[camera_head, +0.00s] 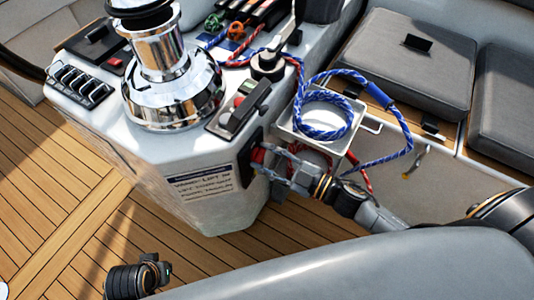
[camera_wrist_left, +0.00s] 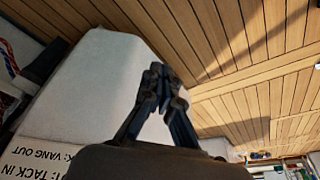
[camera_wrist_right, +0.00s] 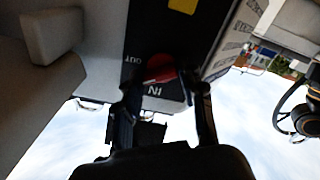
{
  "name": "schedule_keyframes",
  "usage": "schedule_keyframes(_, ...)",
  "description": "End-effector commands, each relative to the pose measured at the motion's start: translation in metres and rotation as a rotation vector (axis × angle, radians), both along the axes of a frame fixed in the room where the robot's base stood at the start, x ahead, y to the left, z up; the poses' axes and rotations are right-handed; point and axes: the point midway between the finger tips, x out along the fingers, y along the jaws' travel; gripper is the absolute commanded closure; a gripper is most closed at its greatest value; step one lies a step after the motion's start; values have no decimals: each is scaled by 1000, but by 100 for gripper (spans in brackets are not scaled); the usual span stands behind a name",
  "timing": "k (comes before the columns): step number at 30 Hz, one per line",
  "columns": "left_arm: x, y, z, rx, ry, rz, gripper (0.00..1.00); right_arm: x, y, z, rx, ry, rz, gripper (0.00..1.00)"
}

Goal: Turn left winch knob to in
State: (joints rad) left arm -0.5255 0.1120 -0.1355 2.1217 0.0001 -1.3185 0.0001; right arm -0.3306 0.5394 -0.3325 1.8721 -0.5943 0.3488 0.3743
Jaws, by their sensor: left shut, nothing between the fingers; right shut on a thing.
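A red knob (camera_head: 257,155) sits on a black panel (camera_head: 247,166) on the side of the white winch console. In the right wrist view the red knob (camera_wrist_right: 160,68) lies between the labels OUT and IN. My right gripper (camera_head: 270,160) is shut on the knob; its fingers show in the right wrist view (camera_wrist_right: 165,95). The fingers partly hide the knob, and I cannot tell which label it points to. My left gripper (camera_wrist_left: 160,80) is shut and empty beside the white console. A dark part of my left arm shows low in the head view.
A chrome winch (camera_head: 172,85) stands on the console (camera_head: 110,120). A blue rope (camera_head: 322,133) is coiled in a white tray (camera_head: 290,128) just above my right gripper and hangs near it. Grey seat cushions (camera_head: 405,70) are at right. The wooden deck (camera_head: 45,190) at left is clear.

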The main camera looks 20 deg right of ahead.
Motion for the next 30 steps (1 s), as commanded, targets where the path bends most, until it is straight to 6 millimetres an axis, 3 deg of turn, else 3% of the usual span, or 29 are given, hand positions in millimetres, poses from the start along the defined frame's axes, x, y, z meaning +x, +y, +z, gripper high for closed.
schedule_keyframes(6, -1, 0, -25, 1, 15, -2, 100, 0, 1, 2, -151, -136, -2, 92)
schedule_keyframes(15, -3, 0, -45, 1, 24, -4, 100, -1, 1, 2, -364, -326, 0, 92)
schedule_keyframes(30, -2, -1, -46, 1, 22, -5, 100, -2, 3, 0, -662, -593, 0, 92)
